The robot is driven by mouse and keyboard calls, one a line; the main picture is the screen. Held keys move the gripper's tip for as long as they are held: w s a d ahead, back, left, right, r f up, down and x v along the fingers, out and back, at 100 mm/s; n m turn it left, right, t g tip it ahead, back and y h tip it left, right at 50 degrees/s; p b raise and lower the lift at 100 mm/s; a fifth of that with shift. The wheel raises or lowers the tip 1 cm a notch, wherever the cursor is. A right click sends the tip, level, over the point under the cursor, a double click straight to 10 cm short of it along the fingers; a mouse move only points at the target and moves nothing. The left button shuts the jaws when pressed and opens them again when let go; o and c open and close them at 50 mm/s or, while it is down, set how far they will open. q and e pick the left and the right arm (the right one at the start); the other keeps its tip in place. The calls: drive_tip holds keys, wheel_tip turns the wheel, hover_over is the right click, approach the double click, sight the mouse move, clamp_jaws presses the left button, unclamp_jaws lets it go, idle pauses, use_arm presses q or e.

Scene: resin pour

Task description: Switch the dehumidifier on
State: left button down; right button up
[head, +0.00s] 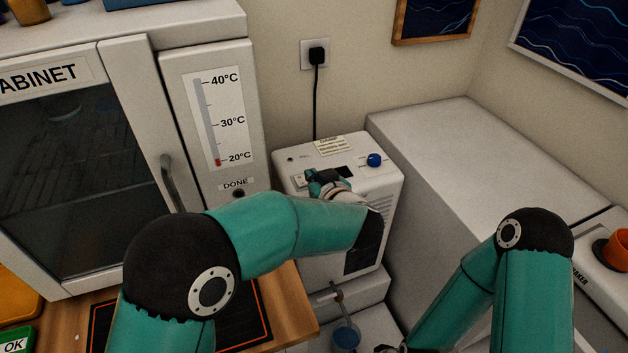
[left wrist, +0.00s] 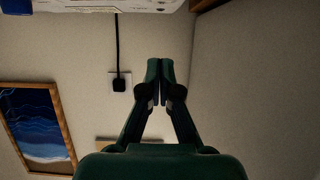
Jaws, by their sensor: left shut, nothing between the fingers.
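The dehumidifier (head: 386,190) is a white box against the back wall, with a blue knob (head: 374,159), a small dark display and a label on its sloping top. A pale switch plate (head: 298,179) shows at the left of the top, partly beside my gripper. My left gripper (head: 318,181) is over the left part of this panel, shut and empty; whether it touches is unclear. In the left wrist view its fingertips (left wrist: 160,68) are together, with the dehumidifier (left wrist: 90,8) at the top edge. My right arm runs off the bottom; its gripper is not clearly visible.
A black plug (head: 317,56) sits in the wall socket above, its cord running down behind the dehumidifier. A cabinet (head: 130,60) with a temperature scale stands close on the left. A white counter (head: 460,150) is on the right. A blue container (head: 346,336) is below.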

use_arm(q)
hover_over(306, 192)
wheel_tip(306, 192, down, 2)
drive_tip(key=shift+w+p, duration=0.1)
drive_tip(key=shift+p, duration=0.25)
wheel_tip(306, 192, down, 3)
drive_tip(key=shift+f, duration=0.6)
use_arm(e)
drive_tip(key=shift+r, duration=0.55)
